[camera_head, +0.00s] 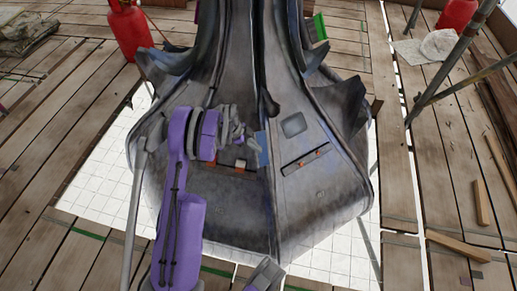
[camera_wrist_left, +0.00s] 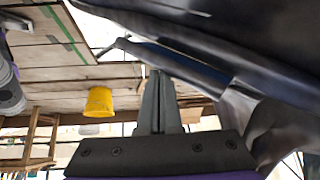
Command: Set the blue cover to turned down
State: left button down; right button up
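The blue cover (camera_head: 262,148) is a small flat plate on the front of the dark metal spire finial (camera_head: 320,185), standing near its central ridge. In the left wrist view a blue strip (camera_wrist_left: 200,67), apparently the cover, runs slantwise along the dark metal. My left gripper (camera_head: 243,134) is just left of the cover in the head view. In the wrist view its two fingers (camera_wrist_left: 158,76) lie side by side with no clear gap, tips close below the strip's left part. I cannot tell whether they touch it. Nothing shows between them. My right gripper is not clearly seen.
Scaffold poles (camera_head: 441,72) stand at right. A red cylinder (camera_head: 130,32) stands back left. A yellow bucket (camera_wrist_left: 99,102) shows in the wrist view.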

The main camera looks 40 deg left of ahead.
pick_arm(q)
jog(key=a+f+m+h, duration=0.1)
jog(key=a+f+h, duration=0.1)
jog(key=a+f, duration=0.2)
jog(key=shift+s+a+m+t+b, duration=0.2)
jog(key=shift+a+m+t+b, duration=0.1)
jog(key=shift+a+m+t, duration=0.1)
pick_arm(e)
jog(key=shift+w+f, duration=0.1)
jog(key=shift+f, duration=0.25)
pick_arm(q)
jog(key=shift+a+f, duration=0.1)
jog(key=shift+a, duration=0.05)
pick_arm(e)
jog(key=shift+d, duration=0.1)
